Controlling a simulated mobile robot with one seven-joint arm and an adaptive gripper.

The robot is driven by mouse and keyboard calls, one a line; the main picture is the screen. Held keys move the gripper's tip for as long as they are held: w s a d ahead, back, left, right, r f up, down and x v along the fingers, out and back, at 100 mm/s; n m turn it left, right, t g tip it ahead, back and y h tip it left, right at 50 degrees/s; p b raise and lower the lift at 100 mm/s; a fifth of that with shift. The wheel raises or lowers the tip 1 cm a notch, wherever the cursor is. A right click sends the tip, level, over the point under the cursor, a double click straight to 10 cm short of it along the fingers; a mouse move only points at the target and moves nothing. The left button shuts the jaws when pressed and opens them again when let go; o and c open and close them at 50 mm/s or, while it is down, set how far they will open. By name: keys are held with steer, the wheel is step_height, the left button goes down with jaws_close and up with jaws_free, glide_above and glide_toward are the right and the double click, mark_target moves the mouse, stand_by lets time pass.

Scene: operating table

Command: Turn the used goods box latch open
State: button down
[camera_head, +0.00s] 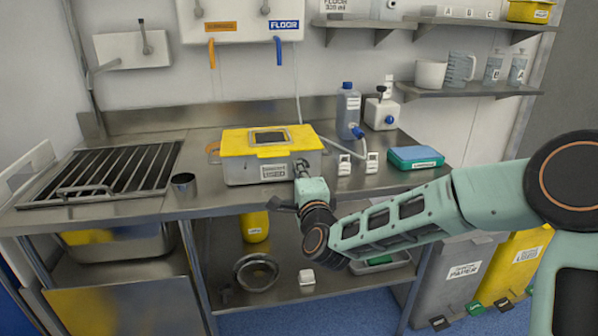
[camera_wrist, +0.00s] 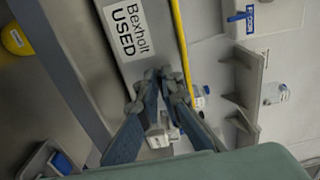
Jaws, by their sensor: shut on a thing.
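The used goods box (camera_head: 240,172) is grey with a yellow lid (camera_head: 237,141) and stands on the steel counter. Its "Bexholt USED" label (camera_wrist: 126,27) and the yellow lid edge (camera_wrist: 180,42) show in the wrist view. My gripper (camera_head: 303,170) is at the right part of the box's front. In the wrist view my gripper (camera_wrist: 160,78) has its fingertips close together against the front face, just below the lid edge, shut on the latch. The latch is mostly hidden by the fingertips, so its angle cannot be told. The lid lies flat on the box.
A dark cup (camera_head: 184,186) stands left of the box, beside a drain grate (camera_head: 105,174). Right of it are small white bottles (camera_head: 344,165), a teal box (camera_head: 416,157) and a large grey-blue bottle (camera_head: 347,108). A shelf with a yellow bottle (camera_head: 255,227) is below the counter.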

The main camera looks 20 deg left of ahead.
steer(key=c, duration=2.1)
jaws_free()
steer(key=shift+s, duration=0.1)
steer(key=v, duration=1.2)
